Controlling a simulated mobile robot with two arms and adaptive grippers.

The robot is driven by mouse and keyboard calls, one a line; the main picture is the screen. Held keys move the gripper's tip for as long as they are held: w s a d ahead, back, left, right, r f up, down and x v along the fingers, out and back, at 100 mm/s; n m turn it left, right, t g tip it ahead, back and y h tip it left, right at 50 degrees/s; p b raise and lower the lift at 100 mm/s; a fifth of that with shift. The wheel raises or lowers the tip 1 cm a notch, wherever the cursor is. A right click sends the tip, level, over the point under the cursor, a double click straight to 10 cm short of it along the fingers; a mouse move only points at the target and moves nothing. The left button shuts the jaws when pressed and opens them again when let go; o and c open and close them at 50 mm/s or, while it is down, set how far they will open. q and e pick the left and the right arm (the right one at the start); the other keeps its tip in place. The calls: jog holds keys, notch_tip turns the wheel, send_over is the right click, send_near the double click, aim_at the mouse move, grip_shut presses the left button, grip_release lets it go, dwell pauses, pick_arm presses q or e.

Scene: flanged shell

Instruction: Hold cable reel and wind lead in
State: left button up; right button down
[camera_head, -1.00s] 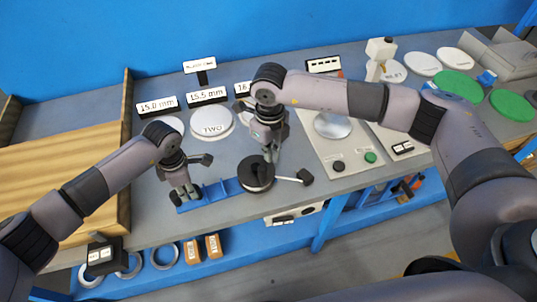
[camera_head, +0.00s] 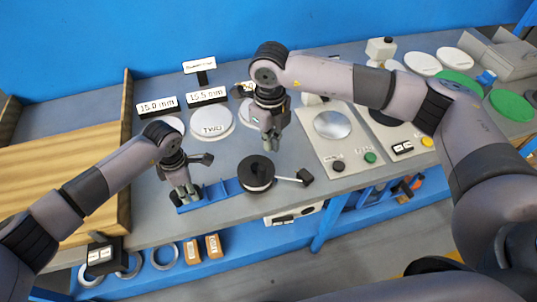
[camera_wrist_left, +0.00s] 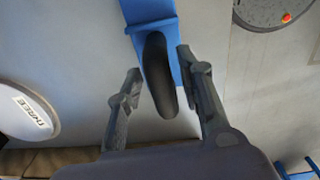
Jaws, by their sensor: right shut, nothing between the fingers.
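The cable reel has a black drum (camera_head: 257,173) on a blue base bar (camera_head: 218,193). A thin crank arm reaches right from the drum to a dark knob (camera_head: 305,177). My left gripper (camera_head: 187,194) is at the left end of the bar, pointing down. In the left wrist view its fingers (camera_wrist_left: 158,65) stand either side of a black grip (camera_wrist_left: 160,85) on the blue bar (camera_wrist_left: 150,12), with gaps visible on both sides. My right gripper (camera_head: 271,145) is above and behind the drum, shut and empty. I cannot make out the lead.
White discs (camera_head: 211,122) and size signs (camera_head: 206,96) stand behind the reel. A panel with a silver disc (camera_head: 332,125) and a green button (camera_head: 370,157) lies to the right. A wooden tray wall (camera_head: 126,150) is at left. The bench front edge is close before the reel.

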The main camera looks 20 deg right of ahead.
pick_arm(q)
jog(key=shift+o, duration=0.6)
notch_tip(320, 180, up, 12)
jog(key=shift+a, duration=0.1)
